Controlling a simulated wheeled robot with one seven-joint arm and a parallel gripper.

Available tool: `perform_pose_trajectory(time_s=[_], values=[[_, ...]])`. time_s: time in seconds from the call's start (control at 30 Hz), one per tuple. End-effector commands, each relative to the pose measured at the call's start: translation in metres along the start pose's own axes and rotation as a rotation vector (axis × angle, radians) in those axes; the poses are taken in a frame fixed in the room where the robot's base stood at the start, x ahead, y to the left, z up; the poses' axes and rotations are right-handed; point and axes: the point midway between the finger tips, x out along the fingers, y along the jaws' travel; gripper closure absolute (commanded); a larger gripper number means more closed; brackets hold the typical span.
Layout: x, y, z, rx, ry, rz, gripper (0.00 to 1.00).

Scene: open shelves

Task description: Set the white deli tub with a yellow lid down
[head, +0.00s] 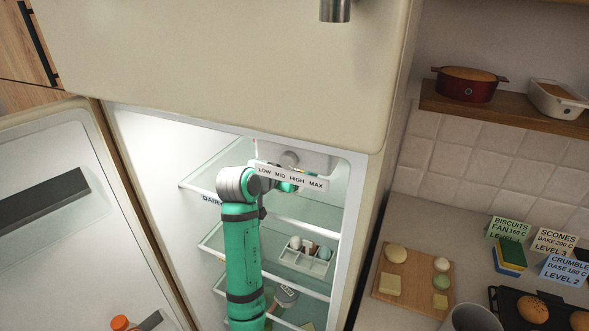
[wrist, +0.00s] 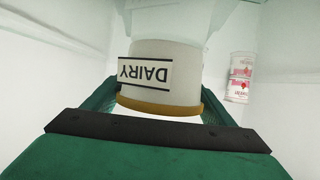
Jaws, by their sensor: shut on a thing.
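The white tub (wrist: 187,72) with a yellow-brown lid rim (wrist: 160,106) fills the middle of the wrist view, with its lid end nearest the camera. My gripper (wrist: 163,92) is shut on it, with green fingers on both sides. A "DAIRY" label (wrist: 145,72) shows upside down across the tub; I cannot tell whether it is on the tub. In the head view my gripper (head: 287,186) is inside the open fridge near the upper glass shelf (head: 212,172).
The dial panel (head: 290,177) hangs close to my wrist. A lower glass shelf holds an egg tray (head: 306,256). The fridge door (head: 75,225) stands open at left, and the fridge's right wall (head: 352,225) is near.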

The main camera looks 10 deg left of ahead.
Motion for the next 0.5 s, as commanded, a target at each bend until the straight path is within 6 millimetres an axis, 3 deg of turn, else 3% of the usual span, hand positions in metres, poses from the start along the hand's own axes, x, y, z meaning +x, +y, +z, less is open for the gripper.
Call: perform_pose_trajectory(time_s=[0.07, 0.1, 0.17, 0.5], values=[[-0.0004, -0.0014, 0.0015, -0.001, 0.001, -0.002, 0.54], [-0.0006, -0.0030, 0.0031, -0.002, -0.001, -0.004, 0.20], [-0.0019, -0.0054, 0.0031, -0.003, 0.000, -0.007, 0.06], [-0.0010, -0.0020, 0.0006, -0.001, 0.000, -0.003, 0.04]])
